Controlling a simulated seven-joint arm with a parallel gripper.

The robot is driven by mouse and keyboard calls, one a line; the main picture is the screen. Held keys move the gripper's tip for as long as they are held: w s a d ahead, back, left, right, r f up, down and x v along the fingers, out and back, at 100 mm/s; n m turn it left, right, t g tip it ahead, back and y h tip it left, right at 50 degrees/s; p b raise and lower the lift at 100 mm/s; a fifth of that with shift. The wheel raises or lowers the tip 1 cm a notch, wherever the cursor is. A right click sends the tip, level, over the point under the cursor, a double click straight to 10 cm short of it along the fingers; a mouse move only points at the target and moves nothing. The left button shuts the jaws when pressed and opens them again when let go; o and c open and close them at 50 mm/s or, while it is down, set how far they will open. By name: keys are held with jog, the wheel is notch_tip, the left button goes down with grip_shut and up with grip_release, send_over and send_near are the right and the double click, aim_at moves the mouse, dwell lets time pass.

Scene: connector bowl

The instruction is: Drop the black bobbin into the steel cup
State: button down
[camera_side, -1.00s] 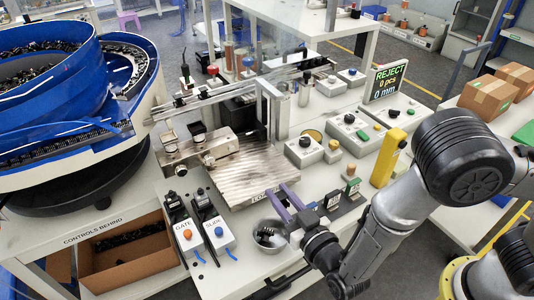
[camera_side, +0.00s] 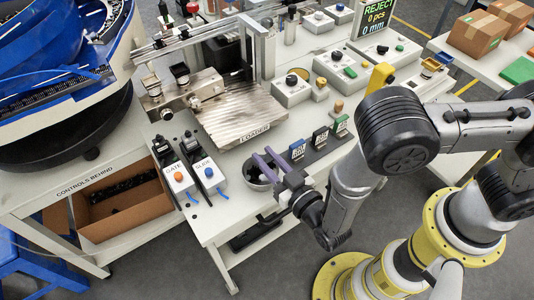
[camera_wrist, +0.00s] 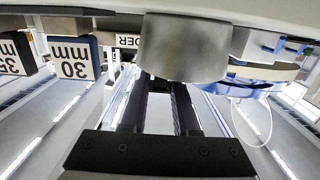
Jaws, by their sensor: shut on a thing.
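The steel cup (camera_side: 251,178) stands near the front edge of the white bench in the side view. In the wrist view the cup (camera_wrist: 183,50) is a large grey metal cylinder at top centre, seen upside down. My gripper (camera_side: 262,153) has purple fingers that reach across just above the cup's rim. In the wrist view its dark fingers run up toward the cup, which hides their tips. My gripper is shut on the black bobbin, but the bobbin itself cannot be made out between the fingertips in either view.
A row of labelled gauge blocks (camera_side: 319,138) stands right of the cup. The SLIDE control box (camera_side: 210,178) and GATE box are to its left. A ribbed metal plate (camera_side: 240,118) lies behind. The bench's front edge is close by.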

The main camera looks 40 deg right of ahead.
aim_at(269, 163)
jog(key=c, duration=0.6)
grip_release()
jog(key=shift+s, duration=0.35)
jog(key=shift+s+a+r, duration=0.1)
jog(key=shift+s, duration=1.05)
jog(key=shift+r, duration=3.5)
jog(key=shift+w+d, duration=0.1)
jog(key=shift+d, duration=0.1)
